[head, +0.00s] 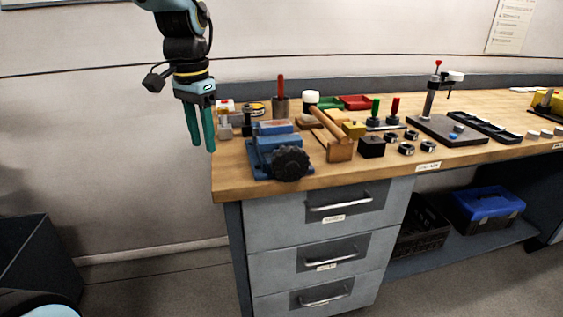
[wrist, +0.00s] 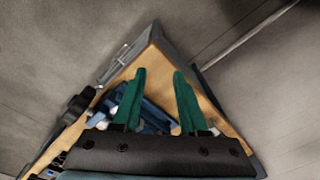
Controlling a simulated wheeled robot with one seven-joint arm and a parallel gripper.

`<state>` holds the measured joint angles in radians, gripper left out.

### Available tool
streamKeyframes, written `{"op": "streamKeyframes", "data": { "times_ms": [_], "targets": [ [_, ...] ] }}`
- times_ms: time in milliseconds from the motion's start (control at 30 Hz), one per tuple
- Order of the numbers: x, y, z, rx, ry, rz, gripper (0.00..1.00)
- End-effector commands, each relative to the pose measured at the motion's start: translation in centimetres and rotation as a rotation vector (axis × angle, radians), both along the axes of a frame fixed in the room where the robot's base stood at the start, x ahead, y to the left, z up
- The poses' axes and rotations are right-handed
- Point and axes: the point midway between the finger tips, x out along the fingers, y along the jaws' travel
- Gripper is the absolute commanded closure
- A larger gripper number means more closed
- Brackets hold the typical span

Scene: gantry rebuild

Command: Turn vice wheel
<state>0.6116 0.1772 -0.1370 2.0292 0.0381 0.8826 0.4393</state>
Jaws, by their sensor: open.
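A blue bench vice (head: 272,147) sits at the left front corner of the wooden workbench. Its black knurled wheel (head: 291,164) faces the front edge. My gripper (head: 202,149) has green fingers pointing down, just off the bench's left end, left of the vice and apart from it. The fingers are open with nothing between them. In the wrist view my gripper (wrist: 158,75) shows both fingers spread over the bench corner. The blue vice (wrist: 151,117) lies partly hidden behind the left finger, and the dark wheel (wrist: 79,105) shows at the left.
The wooden bench top (head: 235,183) holds a wooden block rack (head: 333,137), black rings (head: 406,148) and a drill-like stand (head: 431,105). Small items stand behind the vice. Grey drawers (head: 330,210) are below. A dark bin (head: 40,262) stands on the floor at left.

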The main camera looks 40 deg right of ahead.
Motion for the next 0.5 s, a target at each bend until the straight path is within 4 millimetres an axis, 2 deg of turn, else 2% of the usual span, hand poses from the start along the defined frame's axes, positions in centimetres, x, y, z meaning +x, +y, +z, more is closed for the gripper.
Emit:
{"op": "streamKeyframes", "data": {
  "times_ms": [33, 167, 300, 400, 500],
  "targets": [
    [-0.8, -2.2, 0.2, 0.003, 0.001, -0.079, 0.57],
    [-3.6, -7.4, 1.6, 0.017, 0.01, -0.298, 0.57],
    [-7.8, -12.8, 3.3, 0.033, 0.021, -0.548, 0.57],
    [-10.2, -15.1, 4.4, 0.041, 0.025, -0.671, 0.57],
    [-11.3, -16.0, 4.8, 0.047, 0.029, -0.727, 0.57]
  ]
}}
